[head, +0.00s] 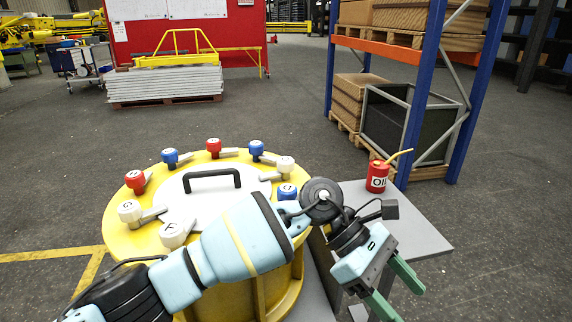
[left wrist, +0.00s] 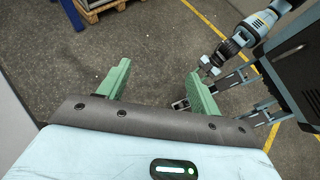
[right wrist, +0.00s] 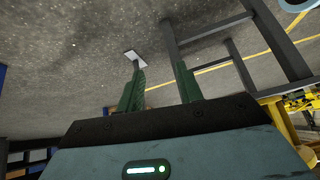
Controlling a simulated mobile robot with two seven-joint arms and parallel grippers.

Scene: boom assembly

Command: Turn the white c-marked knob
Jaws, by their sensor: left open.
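A round yellow drum (head: 118,220) with a white lid shows in the head view, ringed by several lever knobs. White knobs sit at its left (head: 130,210), its front (head: 173,234) and its right (head: 285,165). The left one bears a letter like C or G, too small to settle. My left arm crosses in front of the drum and may hide other knobs. My left gripper (head: 404,303) is open and empty, right of the drum and away from the knobs; it also shows in the left wrist view (left wrist: 157,80). My right gripper (right wrist: 157,84) is open and empty over the floor.
A black handle (head: 212,178) rises from the lid. Red knobs (head: 214,146) and blue knobs (head: 256,149) share the ring. A red oil can (head: 378,178) stands on a grey table (head: 425,238) beside the drum. A blue and orange rack (head: 420,90) stands behind.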

